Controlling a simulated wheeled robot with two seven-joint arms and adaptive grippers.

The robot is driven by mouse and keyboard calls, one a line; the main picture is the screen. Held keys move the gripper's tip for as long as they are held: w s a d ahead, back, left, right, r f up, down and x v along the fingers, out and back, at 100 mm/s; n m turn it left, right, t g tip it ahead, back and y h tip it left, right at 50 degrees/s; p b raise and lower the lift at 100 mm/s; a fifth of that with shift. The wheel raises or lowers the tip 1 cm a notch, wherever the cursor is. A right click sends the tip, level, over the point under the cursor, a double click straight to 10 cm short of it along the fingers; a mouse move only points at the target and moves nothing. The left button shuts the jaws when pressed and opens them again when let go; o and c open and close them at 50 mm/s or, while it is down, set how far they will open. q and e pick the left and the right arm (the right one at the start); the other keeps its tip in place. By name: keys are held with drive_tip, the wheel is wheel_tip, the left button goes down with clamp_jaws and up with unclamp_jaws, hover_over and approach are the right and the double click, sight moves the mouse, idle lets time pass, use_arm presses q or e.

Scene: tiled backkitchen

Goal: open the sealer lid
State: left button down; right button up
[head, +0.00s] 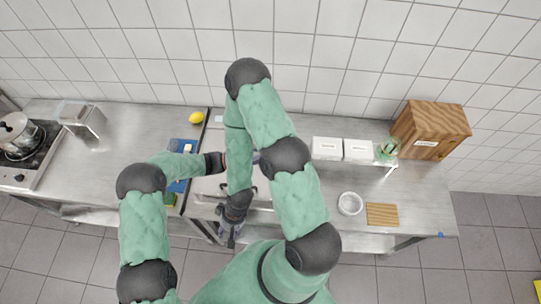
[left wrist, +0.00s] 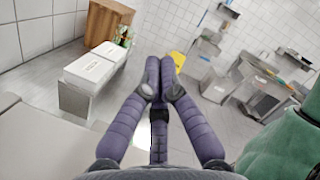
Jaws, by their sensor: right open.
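The sealer (head: 207,186) is a pale, light-grey box on the middle counter in the head view, largely hidden behind my arms. I cannot tell how its lid stands. A pale smooth surface (left wrist: 40,145) at the lower left of the left wrist view may be its top. My right gripper (head: 230,238) points down at the counter's front edge, just in front of the sealer, open; I see nothing in it. My left gripper's purple fingers (left wrist: 160,62) are together at the tips and empty; in the head view the right arm hides that gripper above the sealer.
Two white boxes (head: 327,148), a wooden box (head: 430,130), a white bowl (head: 350,203) and a slatted board (head: 382,214) are on the right counter. A lemon (head: 196,117) and blue board (head: 177,185) lie left of the sealer. A pot (head: 17,130) stands far left.

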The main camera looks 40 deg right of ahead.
use_arm(q)
drive_tip(key=w+d+r+n, duration=0.2)
drive_tip(key=w+d+r, duration=0.1)
drive_tip(key=r, duration=0.1)
drive_tip(key=shift+d+t, duration=0.3)
drive_tip(key=shift+t, duration=0.1)
idle(0.4)
idle(1.1)
drive_tip(key=v, duration=1.2)
drive_tip(key=shift+a, duration=0.1)
